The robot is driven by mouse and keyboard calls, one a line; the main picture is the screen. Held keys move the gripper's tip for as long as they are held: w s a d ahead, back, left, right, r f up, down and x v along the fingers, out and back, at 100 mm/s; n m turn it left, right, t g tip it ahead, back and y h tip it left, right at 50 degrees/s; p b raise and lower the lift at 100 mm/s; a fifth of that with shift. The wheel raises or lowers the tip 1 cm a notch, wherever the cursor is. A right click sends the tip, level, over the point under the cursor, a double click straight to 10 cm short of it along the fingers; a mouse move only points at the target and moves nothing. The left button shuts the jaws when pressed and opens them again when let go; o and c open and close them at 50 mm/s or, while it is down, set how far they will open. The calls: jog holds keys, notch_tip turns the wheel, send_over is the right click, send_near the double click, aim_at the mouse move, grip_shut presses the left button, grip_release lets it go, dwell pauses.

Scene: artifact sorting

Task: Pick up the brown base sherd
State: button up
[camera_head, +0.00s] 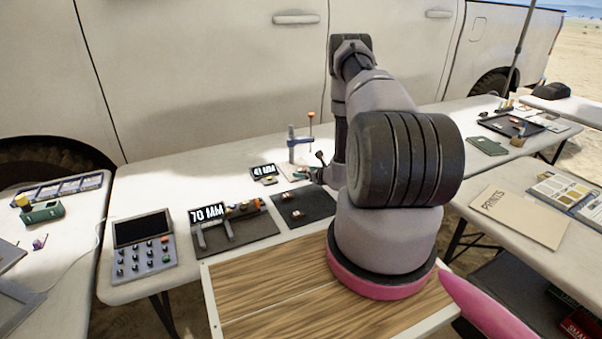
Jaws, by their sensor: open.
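A black mat (318,203) lies on the white table left of my arm. A small brownish piece (297,214) lies on it, with another small piece behind it. They are too small to tell for certain which is the brown base sherd. My gripper (312,174) is open, just behind the mat and partly hidden by my arm. It appears apart from the pieces on the mat.
A caliper-like tool with a 70 MM display (207,214) and a keypad device (141,245) stand to the left. A 41 MM display (263,170) and a blue upright gauge (292,140) stand behind the mat. A white vehicle (200,70) stands behind the table.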

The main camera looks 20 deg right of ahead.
jog(key=shift+w+a+f, duration=0.1)
jog(key=shift+w+f, duration=0.1)
jog(key=shift+w, duration=0.3)
grip_shut()
jog(key=shift+r, duration=0.1)
